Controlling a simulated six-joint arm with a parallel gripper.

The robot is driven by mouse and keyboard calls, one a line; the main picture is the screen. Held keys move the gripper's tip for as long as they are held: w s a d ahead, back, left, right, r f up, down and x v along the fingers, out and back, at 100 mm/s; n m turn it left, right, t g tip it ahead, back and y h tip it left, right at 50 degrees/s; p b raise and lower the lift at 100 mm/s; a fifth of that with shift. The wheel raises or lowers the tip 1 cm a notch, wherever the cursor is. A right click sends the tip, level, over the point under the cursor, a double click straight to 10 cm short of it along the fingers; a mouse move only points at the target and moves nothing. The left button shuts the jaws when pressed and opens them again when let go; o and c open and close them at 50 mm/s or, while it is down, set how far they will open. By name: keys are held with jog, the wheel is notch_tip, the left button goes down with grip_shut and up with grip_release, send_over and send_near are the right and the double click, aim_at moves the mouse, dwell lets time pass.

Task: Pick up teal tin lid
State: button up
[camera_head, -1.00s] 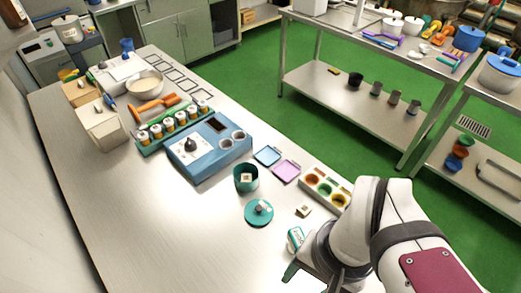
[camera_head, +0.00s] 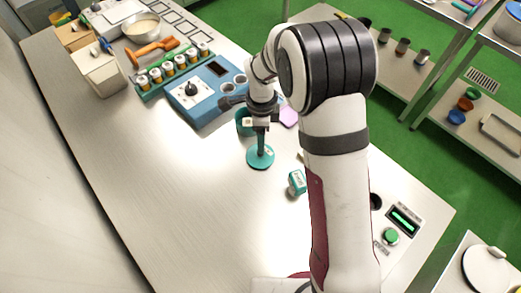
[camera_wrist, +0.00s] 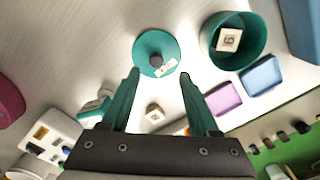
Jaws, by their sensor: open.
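The teal tin lid (camera_head: 262,161) lies flat on the bench, a round disc with a small knob. In the wrist view the lid (camera_wrist: 150,44) shows a dark central knob and a small white label. My gripper (camera_head: 261,145) is above the lid, pointing down. In the wrist view my gripper (camera_wrist: 160,75) is open, its two teal fingers apart with the lid just beyond and between their tips. Nothing is held. The gap in height between the fingers and the lid is hard to judge.
The open teal tin (camera_wrist: 214,45) stands close to the lid with a white tag inside. Pink (camera_wrist: 223,98) and blue (camera_wrist: 262,76) trays lie near it. A small teal-and-white box (camera_head: 297,182) and a blue machine (camera_head: 195,95) are nearby. Bench left of the lid is clear.

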jog(key=f, duration=0.5)
jog(key=shift+s+a+f, duration=0.1)
jog(key=shift+s+a, duration=0.05)
jog(key=shift+s, duration=0.15)
grip_shut()
